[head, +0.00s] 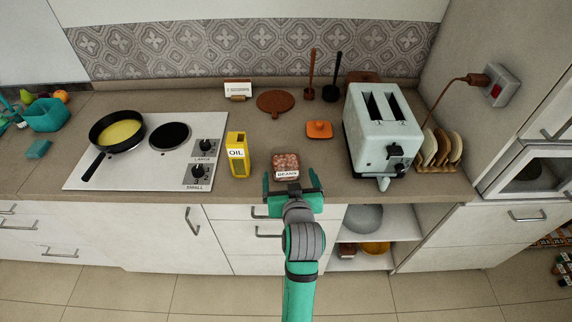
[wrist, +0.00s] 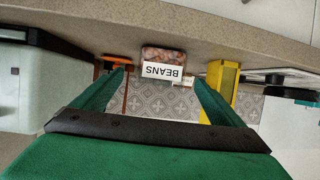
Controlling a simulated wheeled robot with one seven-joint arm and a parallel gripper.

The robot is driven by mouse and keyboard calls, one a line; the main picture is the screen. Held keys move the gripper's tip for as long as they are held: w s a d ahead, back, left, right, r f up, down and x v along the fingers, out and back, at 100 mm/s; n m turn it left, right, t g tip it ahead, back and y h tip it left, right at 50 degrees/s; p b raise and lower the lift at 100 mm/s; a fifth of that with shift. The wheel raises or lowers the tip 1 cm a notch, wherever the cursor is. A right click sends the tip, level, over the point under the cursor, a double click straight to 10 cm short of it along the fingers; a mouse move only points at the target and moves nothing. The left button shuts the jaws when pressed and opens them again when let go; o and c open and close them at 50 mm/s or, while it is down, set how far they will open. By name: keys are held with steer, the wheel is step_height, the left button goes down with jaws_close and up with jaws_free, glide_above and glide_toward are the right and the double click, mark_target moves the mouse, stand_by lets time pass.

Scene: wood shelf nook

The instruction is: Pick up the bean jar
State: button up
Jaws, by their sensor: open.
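The bean jar (head: 286,164) stands on the counter near its front edge, with a white BEANS label facing me. In the wrist view, which is upside down, the bean jar (wrist: 163,60) shows at the upper middle, between the lines of my two fingers. My gripper (head: 292,180) is open and empty in front of the jar, its fingers spread to either side. In the wrist view my gripper (wrist: 160,80) has green fingers on both sides of the label. I cannot tell whether the fingertips reach past the jar's front.
A yellow oil container (head: 237,155) stands left of the jar. A toaster (head: 380,135) stands to the right, and an orange lidded item (head: 319,129) sits behind right. A stove (head: 150,150) with a pan (head: 117,131) lies further left. The counter (head: 265,135) behind the jar is clear.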

mark_target(284, 158)
steer(key=x, duration=0.9)
steer(key=shift+s+a+f, duration=0.1)
steer(key=shift+s+a, duration=0.05)
steer(key=c, duration=1.6)
